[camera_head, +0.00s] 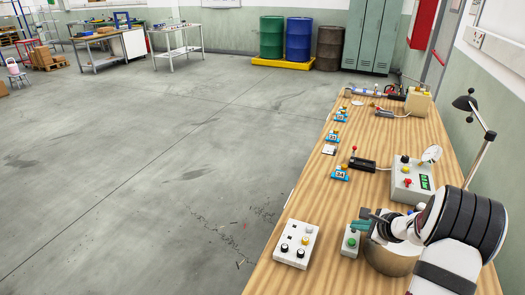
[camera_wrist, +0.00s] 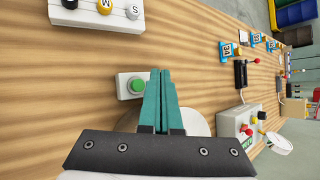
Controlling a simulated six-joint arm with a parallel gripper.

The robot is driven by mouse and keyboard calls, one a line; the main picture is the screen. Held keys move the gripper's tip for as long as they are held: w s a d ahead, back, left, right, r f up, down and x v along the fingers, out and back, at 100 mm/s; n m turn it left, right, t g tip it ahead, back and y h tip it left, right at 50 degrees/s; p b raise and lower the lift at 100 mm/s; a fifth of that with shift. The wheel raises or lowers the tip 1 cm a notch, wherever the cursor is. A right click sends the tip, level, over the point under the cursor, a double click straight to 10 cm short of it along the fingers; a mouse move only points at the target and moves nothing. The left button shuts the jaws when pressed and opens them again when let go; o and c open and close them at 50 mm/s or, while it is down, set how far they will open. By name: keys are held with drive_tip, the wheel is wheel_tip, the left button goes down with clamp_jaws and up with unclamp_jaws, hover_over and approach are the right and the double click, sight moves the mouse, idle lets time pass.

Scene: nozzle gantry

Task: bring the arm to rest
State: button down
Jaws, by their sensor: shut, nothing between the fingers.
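My gripper (camera_head: 364,219) is at the near right of the wooden workbench in the head view, just right of a small grey box with a green button (camera_head: 351,241). In the wrist view my gripper (camera_wrist: 161,72) has its two teal fingers pressed together with nothing between them. The green button (camera_wrist: 137,86) shows just left of the fingertips there. I cannot tell whether the fingers touch the box. My arm covers part of the bench's near right side.
A white knob box (camera_head: 296,243) stands left of the button box. A control box with a gauge (camera_head: 412,180), a lever box (camera_head: 362,164) and several blue numbered blocks stand farther along the wooden bench (camera_head: 375,205). A black lamp (camera_head: 467,103) rises at the right. Open floor lies left.

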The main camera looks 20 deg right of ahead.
drive_tip(key=w+a+r+n+g+y, duration=0.15)
drive_tip(key=a+r+n, duration=0.3)
drive_tip(key=a, duration=0.65)
drive_tip(key=s+a+r+n+g+y, duration=0.1)
drive_tip(key=a+r+n+y, duration=0.3)
drive_tip(key=a, duration=0.7)
drive_tip(key=s+a+r+n+g, duration=0.35)
drive_tip(key=s+a+n, duration=0.4)
drive_tip(key=a, duration=0.65)
drive_tip(key=s+a+n+g+h, duration=0.1)
drive_tip(key=s+n, duration=0.1)
drive_tip(key=s, duration=0.7)
drive_tip(key=s+a+n+g+h, duration=0.2)
drive_tip(key=s+n, duration=0.1)
drive_tip(key=s, duration=0.7)
drive_tip(key=shift+a+f+n, duration=0.2)
drive_tip(key=shift+a+n, duration=0.1)
